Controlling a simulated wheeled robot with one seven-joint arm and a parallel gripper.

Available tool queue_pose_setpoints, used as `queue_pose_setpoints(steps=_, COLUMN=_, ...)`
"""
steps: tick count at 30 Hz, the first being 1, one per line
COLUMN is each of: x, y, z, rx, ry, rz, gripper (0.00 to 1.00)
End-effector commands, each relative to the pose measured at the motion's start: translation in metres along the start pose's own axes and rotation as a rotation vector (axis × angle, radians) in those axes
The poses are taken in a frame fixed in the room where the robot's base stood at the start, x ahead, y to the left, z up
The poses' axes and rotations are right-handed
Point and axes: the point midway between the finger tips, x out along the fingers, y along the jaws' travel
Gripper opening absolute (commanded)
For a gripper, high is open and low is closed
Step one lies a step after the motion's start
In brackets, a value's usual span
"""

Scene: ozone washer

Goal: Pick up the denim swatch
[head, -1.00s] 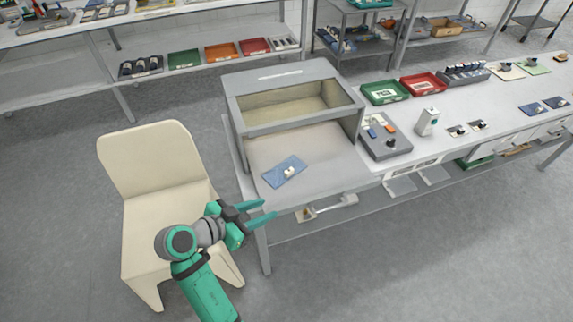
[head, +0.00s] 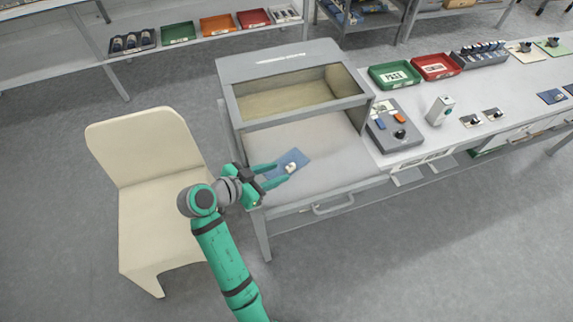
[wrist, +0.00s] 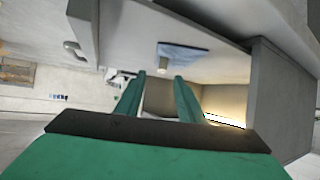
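The blue denim swatch (head: 299,157) lies flat on the pale floor of the grey washer box (head: 330,150), in its open front part. A small white piece (head: 291,168) sits on the swatch. My gripper (head: 282,173) is open, its two green fingers reaching over the near left part of the swatch; in the head view they hide some of it. In the wrist view the swatch (wrist: 190,53) shows beyond the fingertips (wrist: 160,75), with nothing between the fingers. I cannot tell the exact height of the fingers above it.
A cream chair (head: 150,150) stands left of the washer, close to my arm. Right of the washer are a control box (head: 393,130) with a knob, a green tray (head: 394,76) and a red tray (head: 435,67). The washer's raised rear housing (head: 280,65) stands behind the swatch.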

Motion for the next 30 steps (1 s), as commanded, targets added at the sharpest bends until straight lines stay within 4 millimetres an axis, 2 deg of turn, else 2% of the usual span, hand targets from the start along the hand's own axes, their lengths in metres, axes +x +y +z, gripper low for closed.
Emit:
queue_pose_setpoints(steps=5, x=0.01, y=-0.001, z=0.0, rx=0.0, ry=0.0, rz=-0.001, gripper=0.35)
queue_pose_setpoints(steps=15, x=0.052, y=-0.004, z=0.001, rx=-0.001, ry=0.0, rz=0.0, gripper=0.35)
queue_pose_setpoints(steps=25, x=0.058, y=-0.005, z=0.001, rx=-0.001, ry=0.0, rz=-0.003, gripper=0.35)
queue_pose_setpoints(steps=29, x=0.058, y=-0.005, z=0.001, rx=-0.001, ry=0.0, rz=-0.003, gripper=0.04)
queue_pose_setpoints(steps=30, x=0.058, y=-0.005, z=0.001, rx=-0.001, ry=0.0, rz=-0.003, gripper=0.0)
